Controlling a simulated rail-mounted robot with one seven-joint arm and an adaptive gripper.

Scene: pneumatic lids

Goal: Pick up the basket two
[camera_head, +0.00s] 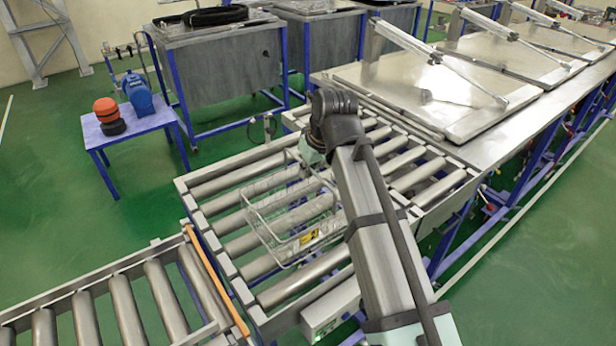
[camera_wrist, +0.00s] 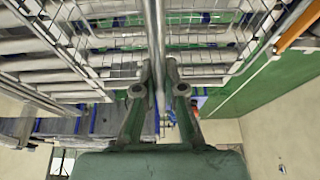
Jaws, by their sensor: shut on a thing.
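A wire basket (camera_head: 272,232) is over the roller conveyor, left of my arm, with a small yellow label on its near side. I cannot tell whether it rests on the rollers or is just above them. My gripper (camera_wrist: 158,72) is shut on a metal bar of the basket, which runs between the two fingers in the wrist view. The basket's wire mesh (camera_wrist: 80,62) spreads beyond the fingers there. In the head view my arm hides most of the gripper and the right part of the basket.
A roller conveyor (camera_head: 226,246) lies under the basket, and another conveyor section (camera_head: 78,318) with an orange edge is at lower left. Tanks with metal lids (camera_head: 440,85) line the right. A blue table (camera_head: 140,128) and a grey tank (camera_head: 225,75) stand behind on green floor.

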